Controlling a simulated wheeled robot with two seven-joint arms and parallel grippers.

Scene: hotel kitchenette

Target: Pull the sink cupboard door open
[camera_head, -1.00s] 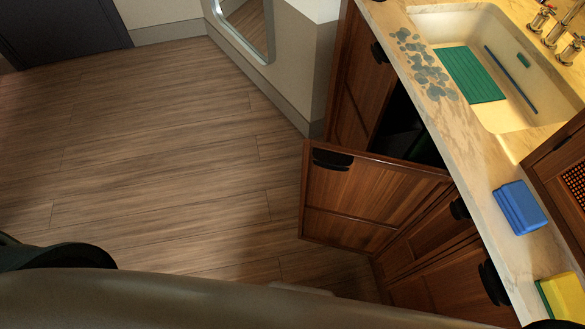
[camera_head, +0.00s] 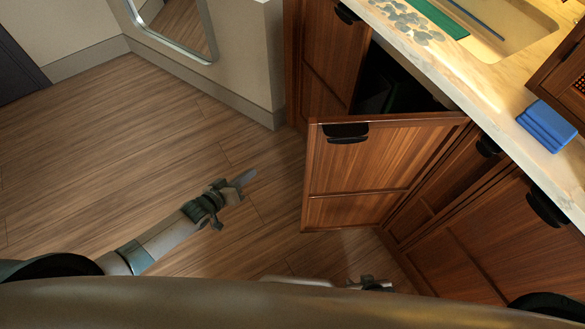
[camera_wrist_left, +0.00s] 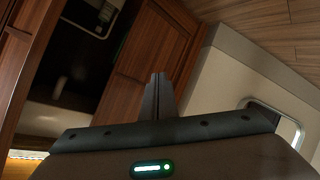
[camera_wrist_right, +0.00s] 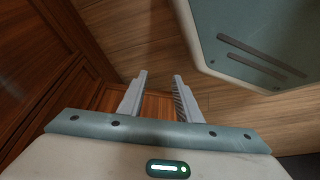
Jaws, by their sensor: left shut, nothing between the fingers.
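The sink cupboard door (camera_head: 370,172), brown wood with a black handle (camera_head: 346,132) near its top free corner, stands swung out from the cabinet. The dark cupboard opening (camera_head: 385,82) shows behind it. My left gripper (camera_head: 243,180) is shut and empty, over the floor left of the door's free edge and apart from it. In the left wrist view its fingers (camera_wrist_left: 158,95) are together, with the dark cupboard interior (camera_wrist_left: 70,75) to their left. My right gripper (camera_head: 375,285) is low below the door, mostly hidden by my body; its fingers (camera_wrist_right: 160,95) are apart and empty.
The counter (camera_head: 480,75) with the sink runs along the right, with a blue sponge-like block (camera_head: 547,125) on it. Closed cabinet doors (camera_head: 480,235) lie below. A wall end (camera_head: 235,55) stands beyond the cupboard. The wooden floor (camera_head: 110,150) at left is clear.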

